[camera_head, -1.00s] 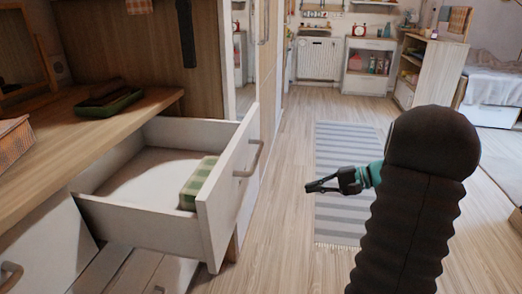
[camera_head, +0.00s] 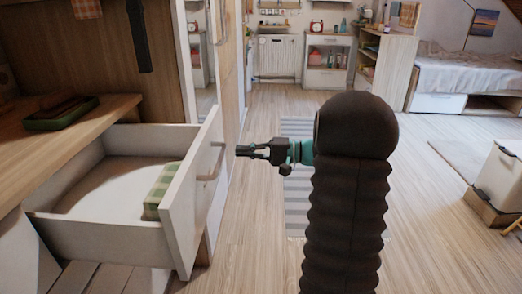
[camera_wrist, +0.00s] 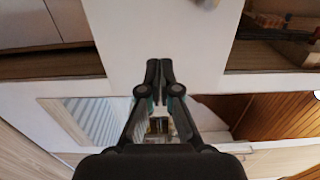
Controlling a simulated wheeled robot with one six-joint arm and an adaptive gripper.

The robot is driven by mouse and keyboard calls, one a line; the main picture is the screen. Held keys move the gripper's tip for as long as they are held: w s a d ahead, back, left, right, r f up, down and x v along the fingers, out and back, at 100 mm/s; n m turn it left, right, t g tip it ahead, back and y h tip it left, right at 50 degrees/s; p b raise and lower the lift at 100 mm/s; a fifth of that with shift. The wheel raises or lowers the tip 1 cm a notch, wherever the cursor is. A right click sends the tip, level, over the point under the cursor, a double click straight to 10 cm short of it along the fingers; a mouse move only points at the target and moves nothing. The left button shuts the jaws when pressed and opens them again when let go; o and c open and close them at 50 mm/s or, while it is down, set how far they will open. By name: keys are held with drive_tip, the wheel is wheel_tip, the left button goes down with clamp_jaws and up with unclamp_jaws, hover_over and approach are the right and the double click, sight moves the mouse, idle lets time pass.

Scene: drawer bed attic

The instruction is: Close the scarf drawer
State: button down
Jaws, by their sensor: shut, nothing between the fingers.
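The scarf drawer (camera_head: 100,232) is a white drawer pulled well out of the wooden dresser at the left of the head view. A folded green checked scarf (camera_head: 162,190) lies inside, against its front panel (camera_head: 193,192). A bar handle (camera_head: 213,160) is on the panel's outer face. My gripper (camera_head: 238,150) is shut and empty, to the right of the panel, its fingers pointing left toward it. In the wrist view the closed fingertips (camera_wrist: 159,64) show in front of a pale white surface. I cannot tell whether they touch it.
A green tray (camera_head: 60,113) stands on the dresser top (camera_head: 20,150). A grey striped rug (camera_head: 297,200) lies on the wood floor behind my arm. A white box (camera_head: 500,175) stands at the right, and a bed (camera_head: 470,80) at the back right. The floor between is clear.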

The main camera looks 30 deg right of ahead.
sight(217, 150)
drive_tip(key=x, duration=0.4)
drive_tip(key=shift+w+a, duration=0.15)
drive_tip(key=shift+a, duration=0.25)
drive_tip(key=shift+w+a, duration=0.1)
drive_tip(key=shift+w, duration=0.05)
